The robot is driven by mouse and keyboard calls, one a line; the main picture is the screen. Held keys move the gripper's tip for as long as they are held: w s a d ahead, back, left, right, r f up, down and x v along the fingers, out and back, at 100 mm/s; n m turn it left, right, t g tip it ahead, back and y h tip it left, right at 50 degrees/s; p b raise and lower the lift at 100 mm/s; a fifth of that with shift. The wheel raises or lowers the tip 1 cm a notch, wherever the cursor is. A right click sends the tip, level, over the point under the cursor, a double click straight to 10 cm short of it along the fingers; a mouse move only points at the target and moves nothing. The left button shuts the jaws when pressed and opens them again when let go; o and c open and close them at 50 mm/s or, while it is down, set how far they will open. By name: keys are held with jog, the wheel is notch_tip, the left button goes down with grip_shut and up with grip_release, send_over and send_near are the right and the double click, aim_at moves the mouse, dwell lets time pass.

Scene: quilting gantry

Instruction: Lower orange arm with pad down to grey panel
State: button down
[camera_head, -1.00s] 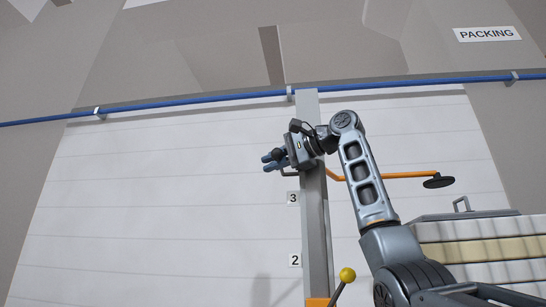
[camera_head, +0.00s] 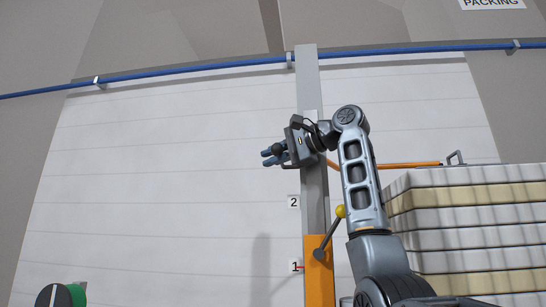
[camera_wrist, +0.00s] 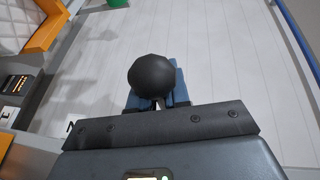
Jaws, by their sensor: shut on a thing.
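The orange arm (camera_head: 410,165) reaches right from the upright grey column (camera_head: 307,80). Its pad is hidden behind the quilted stack. My gripper (camera_head: 272,156) is at the column's left side, about level with where mark 3 was, above mark 2 (camera_head: 293,202). It is shut on a black ball knob (camera_wrist: 158,75), which fills the middle of the wrist view between the blue fingers. How the knob joins the orange arm is hidden behind my wrist. I cannot pick out a grey panel for certain.
A tall quilted stack (camera_head: 470,215) stands at the right, close to my arm. A yellow-knobbed lever (camera_head: 340,212) sits on an orange housing (camera_head: 318,275) by mark 1 (camera_head: 295,266). A blue rail (camera_head: 180,72) crosses above the pale slatted surface (camera_head: 170,180).

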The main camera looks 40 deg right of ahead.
jog(key=c, duration=1.2)
grip_release()
jog(key=shift+a+f, duration=0.15)
jog(key=shift+a, duration=0.25)
jog(key=shift+d, duration=0.1)
jog(key=b+v, duration=0.1)
jog(key=v, duration=0.7)
